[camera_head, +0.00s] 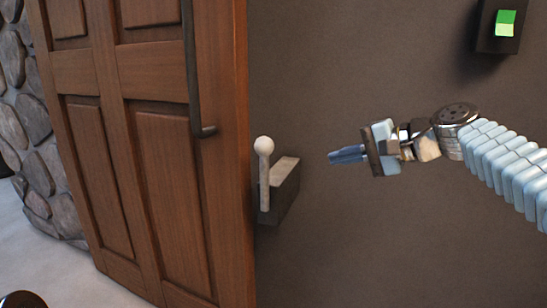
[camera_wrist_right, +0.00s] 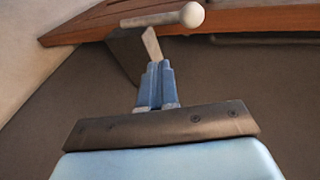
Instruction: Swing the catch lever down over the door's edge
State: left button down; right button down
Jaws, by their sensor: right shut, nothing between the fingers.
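The catch lever (camera_head: 264,172) is a pale rod with a round white knob, standing upright on a dark wall block (camera_head: 284,190) beside the door's edge. The brown panelled door (camera_head: 225,150) is to its left, swung out at an angle from the wall. My right gripper (camera_head: 333,157) is shut and empty, to the right of the lever and apart from it, pointing left. In the right wrist view, the shut fingers (camera_wrist_right: 160,64) point towards the block (camera_wrist_right: 128,52), with the lever (camera_wrist_right: 165,18) and the door edge (camera_wrist_right: 260,20) beyond. My left gripper is not in view.
A long dark handle (camera_head: 192,70) runs down the door. A dark box with a green switch (camera_head: 505,22) is on the wall at upper right. A stone wall (camera_head: 30,120) is at far left. The brown wall around my gripper is clear.

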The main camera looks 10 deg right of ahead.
jog(key=r, duration=0.1)
jog(key=s+r, duration=0.2)
jog(key=shift+a+y, duration=0.25)
jog(key=shift+y, duration=0.15)
jog(key=p, duration=0.1)
send_near(272, 150)
jog(key=f+x, duration=0.1)
jog(key=x, duration=0.4)
jog(key=shift+w+a+r, duration=0.15)
jog(key=shift+w+a, duration=0.3)
jog(key=shift+w, duration=0.1)
